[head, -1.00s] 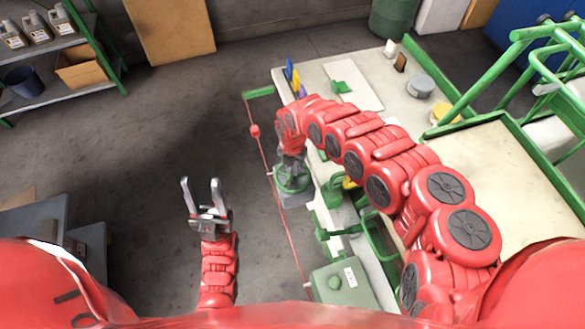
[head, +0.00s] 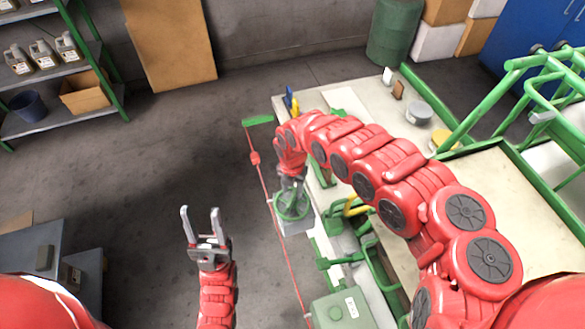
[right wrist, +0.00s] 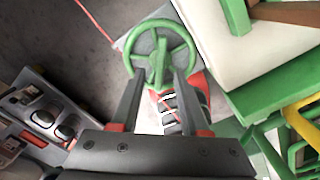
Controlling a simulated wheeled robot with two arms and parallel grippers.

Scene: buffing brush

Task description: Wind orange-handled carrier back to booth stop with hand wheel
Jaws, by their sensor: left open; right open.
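The green hand wheel (head: 293,207) sits on a grey block at the bench's left side. In the right wrist view, the wheel (right wrist: 160,52) lies straight ahead, with its rim and central green part visible. My right gripper (right wrist: 158,75) is open, its fingers apart on either side of the wheel's near centre; I cannot tell whether they touch it. In the head view, my right gripper (head: 291,182) is over the wheel and partly hides it. My left gripper (head: 200,212) is open and empty, left of the bench. I cannot clearly make out an orange-handled carrier.
A red cord (head: 275,215) with a red piece (head: 255,158) runs along the bench's left side. Green frames (head: 340,258) and a green box (head: 342,309) lie nearer me. A shelf (head: 62,118) stands at the far left. The floor (head: 165,160) between is clear.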

